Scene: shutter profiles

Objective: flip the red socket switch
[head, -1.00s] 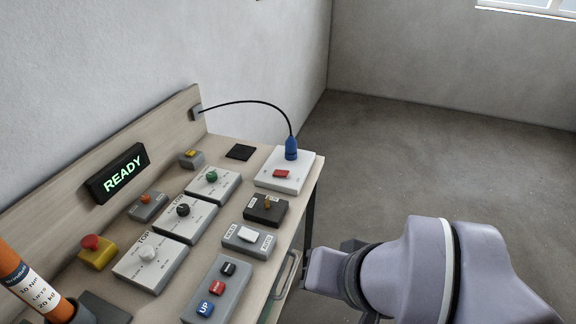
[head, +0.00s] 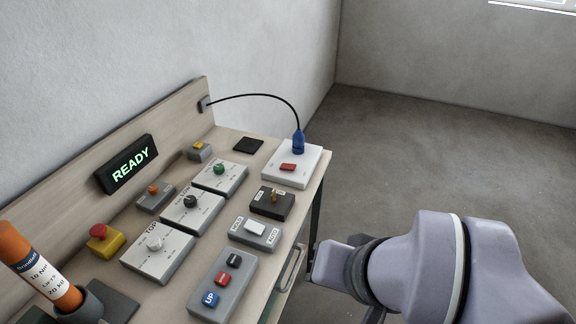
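The red socket switch (head: 287,167) sits on the front part of a white socket box (head: 309,172) at the far right corner of the bench. A blue plug (head: 298,143) stands upright in the box behind the switch, with a black cable rising from it. My arm reaches in at the lower right, off the bench's right edge. My gripper is mostly hidden behind my own wrist, and its fingers cannot be made out. It is well apart from the switch, nearer to me and to the right.
A dark box with a yellowish toggle (head: 273,197), a grey rocker box (head: 254,234) and a button box (head: 222,284) line the near side. Dial boxes stand behind them. A READY display (head: 127,163) leans at the back. Free floor lies right of the bench.

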